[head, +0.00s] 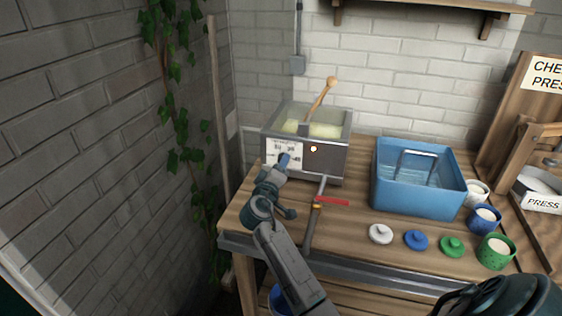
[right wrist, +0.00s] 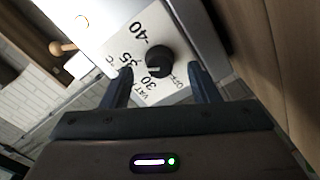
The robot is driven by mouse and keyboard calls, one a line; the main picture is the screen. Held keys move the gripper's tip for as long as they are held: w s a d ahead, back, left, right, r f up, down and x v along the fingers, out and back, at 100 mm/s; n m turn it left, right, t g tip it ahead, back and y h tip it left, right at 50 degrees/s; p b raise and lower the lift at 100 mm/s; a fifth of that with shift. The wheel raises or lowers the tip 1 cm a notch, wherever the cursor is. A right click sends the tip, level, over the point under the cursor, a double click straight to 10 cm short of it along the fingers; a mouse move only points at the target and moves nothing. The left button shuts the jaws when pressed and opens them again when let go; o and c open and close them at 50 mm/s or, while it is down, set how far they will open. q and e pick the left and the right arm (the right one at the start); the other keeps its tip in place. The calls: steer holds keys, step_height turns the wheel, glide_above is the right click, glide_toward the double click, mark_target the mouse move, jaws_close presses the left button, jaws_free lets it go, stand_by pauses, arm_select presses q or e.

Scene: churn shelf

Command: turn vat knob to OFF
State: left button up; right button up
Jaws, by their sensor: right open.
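The vat (head: 328,158) is a steel box with pale contents at the back left of the bench. Its white dial plate (head: 270,147) is on the front, partly behind my right gripper (head: 284,161). In the right wrist view the black knob (right wrist: 158,61) stands on the plate (right wrist: 122,42), marked OFF, 30, 35 and 40. Its small pale mark seems to face the 30. My right gripper (right wrist: 160,72) is open, its fingertips on either side of the knob with gaps; I cannot tell their depth against it. My left gripper is not in view.
A valve pipe with a red handle (head: 332,201) stands just right of my arm. A wooden paddle (head: 322,95) sticks up from the vat. A blue basin (head: 417,198), several lids (head: 416,240) and cups (head: 495,252) occupy the bench's right. An ivy-covered wall is left.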

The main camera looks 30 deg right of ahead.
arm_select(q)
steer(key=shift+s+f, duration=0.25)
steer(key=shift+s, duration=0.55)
arm_select(e)
steer(key=shift+x, duration=1.15)
steer(key=c, duration=1)
steer(key=shift+o, duration=0.2)
